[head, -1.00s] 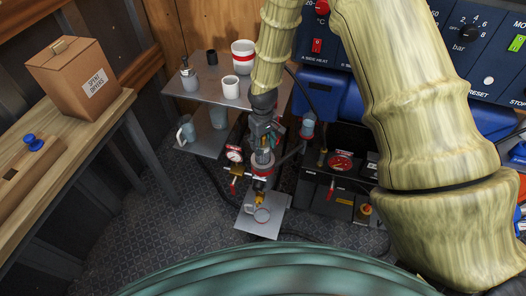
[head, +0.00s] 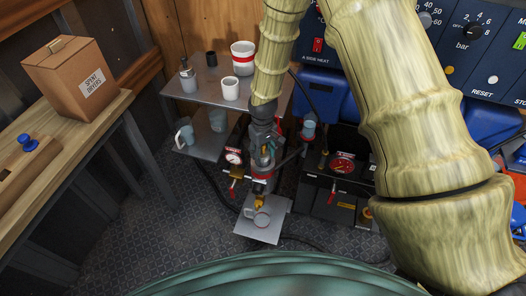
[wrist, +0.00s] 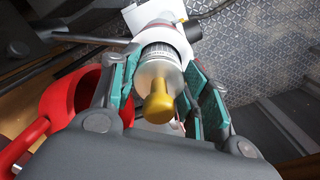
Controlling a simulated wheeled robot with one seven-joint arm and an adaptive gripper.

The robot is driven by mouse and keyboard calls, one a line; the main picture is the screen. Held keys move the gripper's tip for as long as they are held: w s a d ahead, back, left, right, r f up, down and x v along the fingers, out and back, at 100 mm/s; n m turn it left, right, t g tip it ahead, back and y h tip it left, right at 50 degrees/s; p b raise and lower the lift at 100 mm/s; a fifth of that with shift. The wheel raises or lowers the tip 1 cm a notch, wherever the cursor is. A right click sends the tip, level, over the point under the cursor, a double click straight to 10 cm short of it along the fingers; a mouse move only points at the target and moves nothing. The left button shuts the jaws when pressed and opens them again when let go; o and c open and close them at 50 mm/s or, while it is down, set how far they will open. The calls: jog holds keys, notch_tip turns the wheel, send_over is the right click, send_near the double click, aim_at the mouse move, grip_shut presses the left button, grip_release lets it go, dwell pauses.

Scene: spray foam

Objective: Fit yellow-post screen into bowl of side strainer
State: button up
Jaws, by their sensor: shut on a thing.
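The yellow-post screen is in my gripper, its yellow post (wrist: 159,103) pointing toward the wrist camera and its pale, dark-banded cylinder (wrist: 160,68) beyond. My gripper (wrist: 163,80) is shut on it, a green-padded finger on each side. In the head view my gripper (head: 265,152) points down over the side strainer (head: 262,174), which has a red ring and brass fitting. The far end of the screen is hidden in the wrist view, so I cannot tell whether it is inside the bowl.
A grey plate (head: 246,232) with a round cup-like piece is below the strainer. A pressure gauge (head: 234,157) is just left. A large red part (wrist: 72,100) is close to the left finger. A shelf (head: 180,90) with cups is at back left; the floor at left is clear.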

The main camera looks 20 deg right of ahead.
jog(key=shift+f, duration=0.2)
jog(key=o, duration=1)
notch_tip(320, 180, up, 13)
jog(key=shift+r+b, duration=0.1)
jog(key=shift+b, duration=0.7)
send_over(267, 159)
jog(key=s+a, duration=0.1)
jog(key=s, duration=0.3)
notch_tip(267, 159, down, 9)
jog(key=s+f+m+y, duration=0.1)
jog(key=s+f+m, duration=0.1)
jog(key=s+f, duration=0.75)
jog(key=shift+m+h, duration=0.5)
jog(key=shift+m, duration=0.3)
jog(key=s+d+f, duration=0.1)
jog(key=s+f, duration=0.2)
jog(key=s, duration=0.3)
jog(key=s+d+f, duration=0.1)
jog(key=s+f, duration=0.2)
jog(key=s, duration=0.4)
jog(key=s+d+f, duration=0.1)
jog(key=s+f, duration=0.2)
jog(key=s, duration=0.4)
jog(key=shift+s+d, duration=0.2)
jog(key=shift+d, duration=0.1)
